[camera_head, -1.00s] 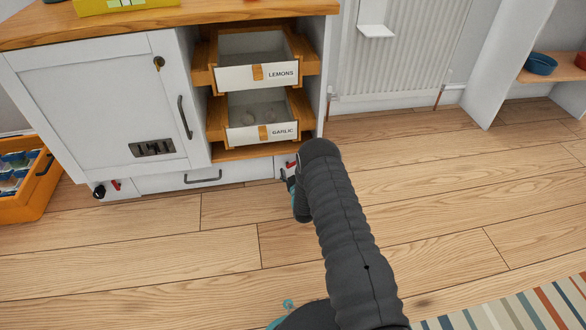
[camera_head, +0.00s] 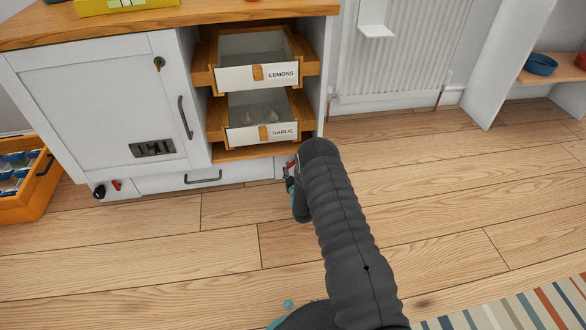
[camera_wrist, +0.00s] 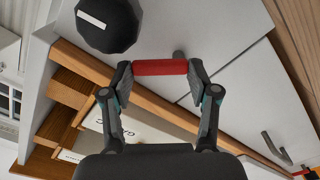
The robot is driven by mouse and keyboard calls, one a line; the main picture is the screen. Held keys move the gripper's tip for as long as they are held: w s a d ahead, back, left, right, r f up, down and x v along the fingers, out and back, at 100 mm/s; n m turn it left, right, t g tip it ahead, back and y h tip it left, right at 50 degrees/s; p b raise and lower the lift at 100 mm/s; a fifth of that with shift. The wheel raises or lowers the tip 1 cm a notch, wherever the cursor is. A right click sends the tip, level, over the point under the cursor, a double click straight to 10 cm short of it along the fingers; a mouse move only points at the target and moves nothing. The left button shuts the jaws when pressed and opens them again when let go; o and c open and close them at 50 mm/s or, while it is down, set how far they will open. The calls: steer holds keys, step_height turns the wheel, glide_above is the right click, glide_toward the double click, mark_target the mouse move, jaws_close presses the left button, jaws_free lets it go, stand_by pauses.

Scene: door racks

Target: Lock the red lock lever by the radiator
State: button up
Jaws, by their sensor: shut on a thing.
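The red lock lever (camera_wrist: 160,67) shows as a short red bar in the wrist view, lying level between my two fingertips. My gripper (camera_wrist: 160,70) is shut on it, with one dark fingertip against each end. A black knob (camera_wrist: 108,24) with a white mark sits close by on the same pale panel. In the head view my gripper (camera_head: 290,179) is at the cabinet's lower right corner, on the radiator side. There my arm hides most of the lever.
A second red lever (camera_head: 117,185) and black knob (camera_head: 99,192) are at the cabinet's lower left. Open drawers labelled LEMONS (camera_head: 256,75) and GARLIC (camera_head: 262,134) stick out above my gripper. The radiator (camera_head: 400,50) is at the back. Wooden floor to the right is clear.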

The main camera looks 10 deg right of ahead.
steer(key=n, duration=0.4)
steer(key=shift+a+r+n, duration=0.25)
steer(key=shift+a+n, duration=0.05)
steer(key=shift+a, duration=0.1)
steer(key=shift+w+a+n, duration=0.1)
steer(key=shift+a+n, duration=0.15)
steer(key=shift+n, duration=0.95)
steer(key=shift+a+n, duration=0.2)
steer(key=shift+n, duration=1)
steer(key=o, duration=1.2)
steer(key=shift+c, duration=0.2)
steer(key=s, duration=1.2)
